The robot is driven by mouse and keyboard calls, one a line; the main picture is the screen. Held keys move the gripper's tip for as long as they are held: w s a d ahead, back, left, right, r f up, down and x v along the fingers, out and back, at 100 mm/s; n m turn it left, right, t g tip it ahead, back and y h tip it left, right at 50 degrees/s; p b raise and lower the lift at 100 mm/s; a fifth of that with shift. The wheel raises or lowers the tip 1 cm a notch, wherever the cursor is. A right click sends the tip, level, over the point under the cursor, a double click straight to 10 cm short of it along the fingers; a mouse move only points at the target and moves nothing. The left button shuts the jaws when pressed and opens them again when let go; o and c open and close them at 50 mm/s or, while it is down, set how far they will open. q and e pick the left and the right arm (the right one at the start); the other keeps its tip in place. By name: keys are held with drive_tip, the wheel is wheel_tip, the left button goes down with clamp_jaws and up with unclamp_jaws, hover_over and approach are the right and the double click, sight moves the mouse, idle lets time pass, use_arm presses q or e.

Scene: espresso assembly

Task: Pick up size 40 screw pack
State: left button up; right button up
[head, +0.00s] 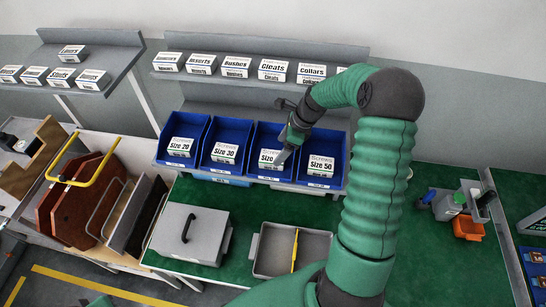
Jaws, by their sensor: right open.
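The size 40 screw pack (267,158) is a small white box lying in the third blue bin (258,177) from the left. Its label is partly covered, with "Size" still readable. My right gripper (280,158) reaches down into that bin from above, with its open fingers at the pack's right side. I cannot tell whether the fingers touch the pack. My left gripper does not show.
Neighbouring blue bins hold the Size 20 pack (180,147), Size 30 pack (224,153) and Size 50 pack (320,166). A shelf (345,55) of labelled boxes runs above. A grey divided tray (268,256) and a grey case (189,234) stand on the green bench.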

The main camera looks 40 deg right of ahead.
sight(272, 156)
drive_tip(key=a+f, duration=0.1)
drive_tip(key=w+a+f+p, duration=0.1)
drive_tip(key=w+f+p, duration=0.1)
drive_tip(key=f, duration=0.1)
drive_tip(key=shift+a, duration=0.4)
drive_tip(key=shift+s+f, duration=0.1)
drive_tip(key=shift+f, duration=0.2)
drive_tip(key=shift+d+f, duration=0.15)
drive_tip(key=shift+d, duration=0.05)
drive_tip(key=shift+d+f, duration=0.15)
drive_tip(key=c, duration=0.4)
drive_tip(key=shift+a, duration=0.25)
drive_tip(key=c, duration=1.2)
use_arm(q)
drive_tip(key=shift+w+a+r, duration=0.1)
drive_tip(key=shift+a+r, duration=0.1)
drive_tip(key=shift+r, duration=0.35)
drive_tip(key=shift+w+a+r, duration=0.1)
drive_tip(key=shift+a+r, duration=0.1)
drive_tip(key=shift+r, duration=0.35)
use_arm(e)
drive_tip(key=shift+c, duration=0.6)
drive_tip(key=shift+d, duration=0.1)
